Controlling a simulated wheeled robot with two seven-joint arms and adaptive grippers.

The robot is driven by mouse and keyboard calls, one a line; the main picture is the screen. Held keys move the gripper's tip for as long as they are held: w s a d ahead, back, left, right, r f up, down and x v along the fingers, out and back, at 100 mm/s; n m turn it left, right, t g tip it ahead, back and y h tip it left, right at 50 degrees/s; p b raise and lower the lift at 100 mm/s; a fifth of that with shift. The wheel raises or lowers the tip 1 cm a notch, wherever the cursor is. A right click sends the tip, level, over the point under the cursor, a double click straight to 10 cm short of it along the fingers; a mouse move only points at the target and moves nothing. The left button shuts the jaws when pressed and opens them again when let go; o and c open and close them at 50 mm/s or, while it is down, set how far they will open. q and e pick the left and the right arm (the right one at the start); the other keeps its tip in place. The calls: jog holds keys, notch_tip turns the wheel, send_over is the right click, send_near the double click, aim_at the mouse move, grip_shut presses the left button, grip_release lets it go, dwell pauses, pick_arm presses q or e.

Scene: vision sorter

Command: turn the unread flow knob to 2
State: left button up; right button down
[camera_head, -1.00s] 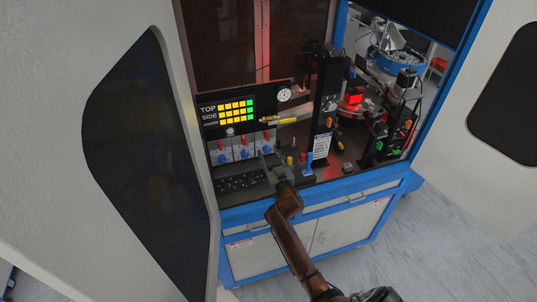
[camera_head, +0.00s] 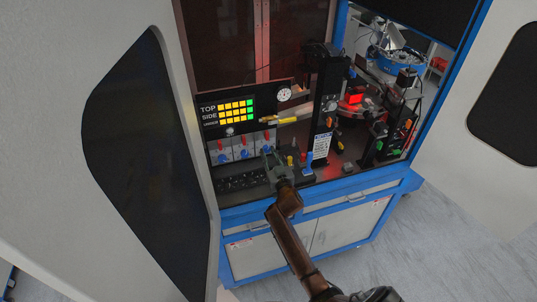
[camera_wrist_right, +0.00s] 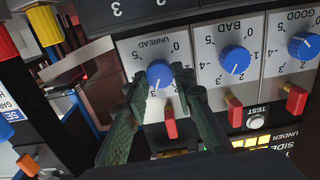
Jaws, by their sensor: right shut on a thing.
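The blue unread flow knob (camera_wrist_right: 160,73) sits on a white dial plate marked UNREAD (camera_wrist_right: 146,48), which looks upside down in the right wrist view. Its white pointer mark lies low on the knob, on the side of the 3; the exact reading is hard to tell. My right gripper (camera_wrist_right: 161,80) is shut on this knob, one finger on each side. In the head view my right gripper (camera_head: 268,155) reaches the rightmost dial of the row and mostly hides the knob. My left gripper is not in view.
The blue BAD knob (camera_wrist_right: 235,59) and GOOD knob (camera_wrist_right: 304,46) are close beside it. A red lever (camera_wrist_right: 170,123) stands near my fingers. A status display (camera_head: 228,111) is above the dials. A black post (camera_head: 325,110) stands to the right.

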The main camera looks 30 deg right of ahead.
jog(key=shift+n, duration=0.3)
jog(key=n, duration=0.4)
jog(key=shift+n+p, duration=0.3)
jog(key=shift+p, duration=0.05)
jog(key=n, duration=0.5)
jog(key=shift+a+n, duration=0.1)
jog(key=shift+n, duration=0.3)
jog(key=c, duration=1.6)
grip_release()
